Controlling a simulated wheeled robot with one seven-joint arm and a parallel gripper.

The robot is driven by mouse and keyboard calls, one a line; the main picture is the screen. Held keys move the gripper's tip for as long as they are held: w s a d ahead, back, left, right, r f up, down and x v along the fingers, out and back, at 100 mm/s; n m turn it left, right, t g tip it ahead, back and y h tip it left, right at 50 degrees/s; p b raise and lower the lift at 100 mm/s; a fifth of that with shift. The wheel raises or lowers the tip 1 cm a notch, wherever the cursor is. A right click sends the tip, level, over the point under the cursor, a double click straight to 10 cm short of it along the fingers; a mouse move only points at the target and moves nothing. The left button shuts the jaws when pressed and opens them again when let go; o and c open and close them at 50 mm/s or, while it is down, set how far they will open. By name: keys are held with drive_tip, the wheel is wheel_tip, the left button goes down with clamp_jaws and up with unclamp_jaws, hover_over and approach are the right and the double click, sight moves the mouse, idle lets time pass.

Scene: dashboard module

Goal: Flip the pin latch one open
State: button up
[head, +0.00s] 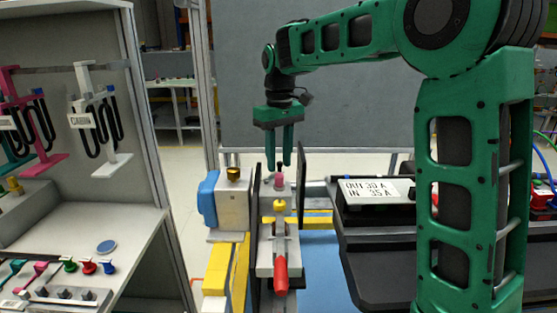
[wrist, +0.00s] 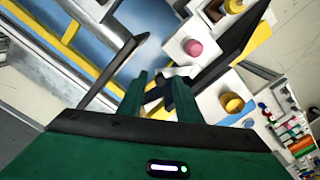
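A narrow grey fixture (head: 265,262) stands in the middle of the head view, with a pink knob (head: 280,181), a yellow knob (head: 280,205) and a red-handled lever (head: 281,275) in a row. No label shows which part is pin latch one. My gripper (head: 279,166) points down just above the pink knob at the fixture's far end.
Upright dark plates flank the fixture, one on the right (head: 302,175). A grey block with a brass-coloured knob (head: 233,174) stands left. A black module labelled OUT 30 A (head: 369,190) is right. A shelf with hanging cables (head: 98,115) is far left.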

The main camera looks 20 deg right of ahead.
sight(279, 162)
drive_tip(key=shift+r, duration=0.1)
wheel_tip(279, 162, up, 10)
drive_tip(key=shift+r, duration=0.25)
idle(0.4)
idle(0.4)
